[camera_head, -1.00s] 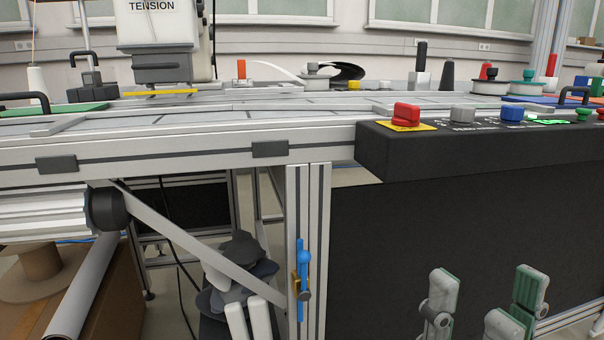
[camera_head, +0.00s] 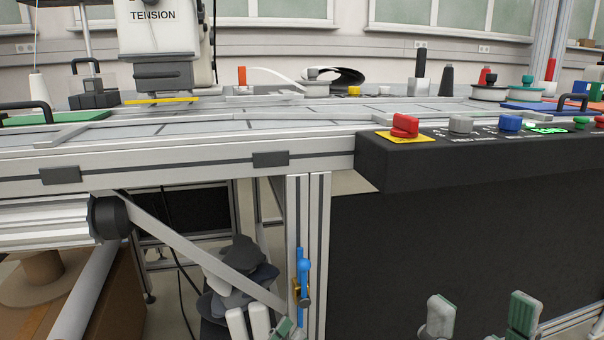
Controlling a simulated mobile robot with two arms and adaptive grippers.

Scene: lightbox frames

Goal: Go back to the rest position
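My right gripper (camera_head: 481,316) shows at the bottom right of the head view. Its two pale fingers with green pads stand well apart, with only the dark panel visible between them, so it is open and empty. It is below the table edge, in front of the black panel. A small green-padded tip at the bottom edge, left of centre, appears to be my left gripper (camera_head: 283,328). Neither gripper visibly touches anything.
A metal-framed worktable (camera_head: 200,154) crosses the view above the grippers. A black control box (camera_head: 400,165) with a red switch (camera_head: 404,125) overhangs its front right. A blue-handled tool (camera_head: 302,275) is on the table leg. A cardboard box (camera_head: 118,300) stands lower left.

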